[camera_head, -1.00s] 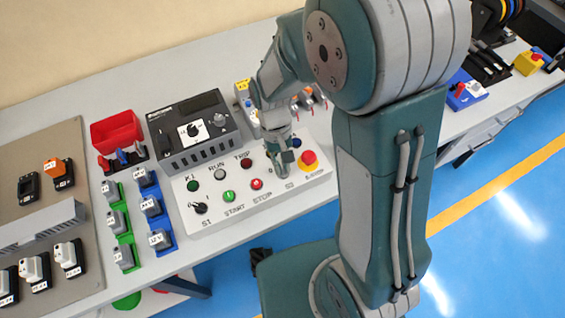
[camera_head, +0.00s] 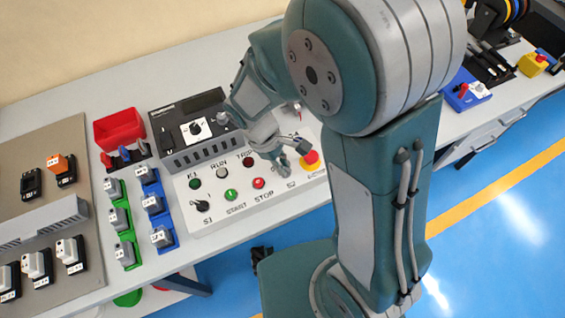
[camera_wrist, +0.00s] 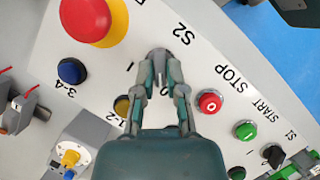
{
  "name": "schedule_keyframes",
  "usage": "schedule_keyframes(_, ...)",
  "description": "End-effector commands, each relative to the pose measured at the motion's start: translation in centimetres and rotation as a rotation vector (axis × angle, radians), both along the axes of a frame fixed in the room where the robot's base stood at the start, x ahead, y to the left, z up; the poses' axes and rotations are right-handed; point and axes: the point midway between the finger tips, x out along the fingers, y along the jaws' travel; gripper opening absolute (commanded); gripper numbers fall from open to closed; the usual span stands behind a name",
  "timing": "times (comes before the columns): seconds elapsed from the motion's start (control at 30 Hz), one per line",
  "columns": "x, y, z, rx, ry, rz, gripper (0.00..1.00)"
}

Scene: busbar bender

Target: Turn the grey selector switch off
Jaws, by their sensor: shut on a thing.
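The white control panel (camera_head: 235,208) stands on the bench. My gripper (camera_wrist: 160,60) is over the panel's S2 position in the wrist view, its fingertips shut on the grey selector switch (camera_wrist: 159,53). The marks I and 0 show beside the fingers, but the knob's pointing direction is hidden by them. In the head view my gripper (camera_head: 284,164) reaches the panel's right part, and the fingers hide the switch.
The red emergency stop (camera_wrist: 88,18) on its yellow base is close beside my gripper. A blue button (camera_wrist: 72,71) and a red STOP button (camera_wrist: 209,102) are nearby. The black S1 selector (camera_head: 202,205) is at the panel's left end.

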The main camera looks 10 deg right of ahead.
Motion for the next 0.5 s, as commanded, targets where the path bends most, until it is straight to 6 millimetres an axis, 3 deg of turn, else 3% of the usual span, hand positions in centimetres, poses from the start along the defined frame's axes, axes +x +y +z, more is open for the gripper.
schedule_keyframes(0.5, 0.23, 0.19, 0.10, 0.006, -0.010, 0.095, 0.00)
